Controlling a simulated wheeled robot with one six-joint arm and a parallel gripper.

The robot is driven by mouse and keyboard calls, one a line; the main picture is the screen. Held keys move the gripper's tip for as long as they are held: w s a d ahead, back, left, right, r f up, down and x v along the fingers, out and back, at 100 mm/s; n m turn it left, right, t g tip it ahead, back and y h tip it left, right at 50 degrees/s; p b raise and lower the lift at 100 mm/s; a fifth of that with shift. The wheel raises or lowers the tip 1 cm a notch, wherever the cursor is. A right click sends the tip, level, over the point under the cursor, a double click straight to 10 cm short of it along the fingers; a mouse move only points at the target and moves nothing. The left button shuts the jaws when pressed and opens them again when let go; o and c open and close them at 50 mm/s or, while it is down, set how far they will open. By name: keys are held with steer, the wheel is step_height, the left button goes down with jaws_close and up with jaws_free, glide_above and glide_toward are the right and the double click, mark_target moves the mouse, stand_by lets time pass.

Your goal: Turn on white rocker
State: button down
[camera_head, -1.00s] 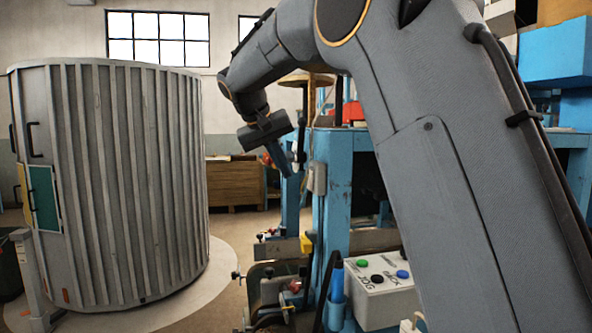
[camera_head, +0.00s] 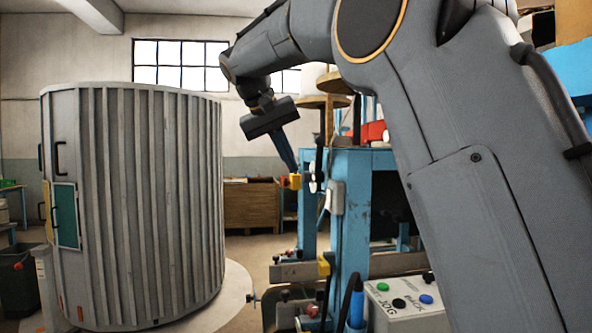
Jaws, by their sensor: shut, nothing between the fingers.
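My gripper (camera_head: 291,168) hangs at the end of my arm in the upper middle of the head view. Its fingers are together, empty, and point down and to the right. They end just above a small yellow-orange part (camera_head: 295,182) at the left side of a blue machine frame (camera_head: 353,200); I cannot tell whether they touch it. A small white part (camera_head: 313,178) sits just right of the fingertips, but I cannot tell whether it is the white rocker. A pale grey box (camera_head: 335,198) is fixed to the blue post. No rocker can be clearly made out.
A white control box (camera_head: 405,308) with green, black and blue buttons is at the lower right. A large ribbed grey cylinder (camera_head: 150,200) fills the left. A wooden cabinet (camera_head: 251,205) stands behind. My arm hides much of the right side.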

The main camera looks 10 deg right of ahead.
mark_target(328, 199)
steer(key=shift+a+f+b, duration=0.15)
steer(key=shift+f+b, duration=0.45)
steer(key=w+d+f+p, duration=0.3)
steer(key=d+f, duration=0.5)
steer(key=shift+w+d+f, duration=0.2)
steer(key=shift+d+f, duration=0.05)
steer(key=shift+f, duration=0.05)
